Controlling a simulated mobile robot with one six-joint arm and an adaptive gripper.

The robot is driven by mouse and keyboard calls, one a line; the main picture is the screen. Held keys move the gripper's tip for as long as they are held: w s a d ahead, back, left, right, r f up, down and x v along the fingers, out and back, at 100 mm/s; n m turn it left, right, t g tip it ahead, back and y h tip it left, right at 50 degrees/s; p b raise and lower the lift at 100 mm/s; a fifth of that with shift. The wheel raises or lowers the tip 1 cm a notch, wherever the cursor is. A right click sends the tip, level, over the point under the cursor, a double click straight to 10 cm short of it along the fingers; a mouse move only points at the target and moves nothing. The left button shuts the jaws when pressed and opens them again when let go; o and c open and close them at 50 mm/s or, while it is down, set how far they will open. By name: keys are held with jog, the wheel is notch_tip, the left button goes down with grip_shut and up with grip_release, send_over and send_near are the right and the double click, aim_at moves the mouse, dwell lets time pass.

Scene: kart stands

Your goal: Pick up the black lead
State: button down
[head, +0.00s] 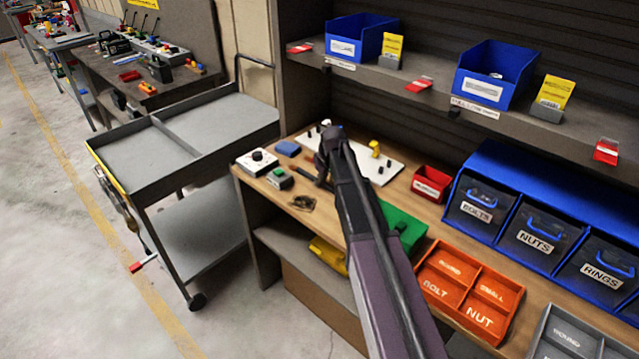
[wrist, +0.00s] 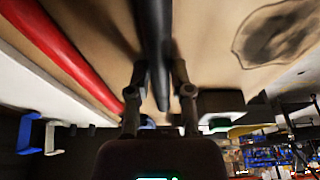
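In the wrist view a black rod-like piece, which looks like the black lead (wrist: 153,45), runs down from the top edge between the fingers of my gripper (wrist: 159,75). The fingers stand apart, one on each side of it, with a narrow gap showing. I cannot tell whether either finger touches it. A red rod-like piece (wrist: 65,58) lies to the left, apart from the fingers. In the head view my gripper (head: 325,176) is low over the workbench (head: 262,184), and my arm hides much of what is under it. The black lead is not clear there.
A white board with pegs (head: 395,166) is behind. A grey cart (head: 150,150) stands left of the bench.

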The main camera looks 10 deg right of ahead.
jog(key=shift+r, duration=0.15)
dwell(0.3)
notch_tip(320, 180, up, 10)
jog(key=p, duration=1)
jog(key=shift+s+f, duration=0.1)
jog(key=shift+f, duration=0.1)
dwell(0.5)
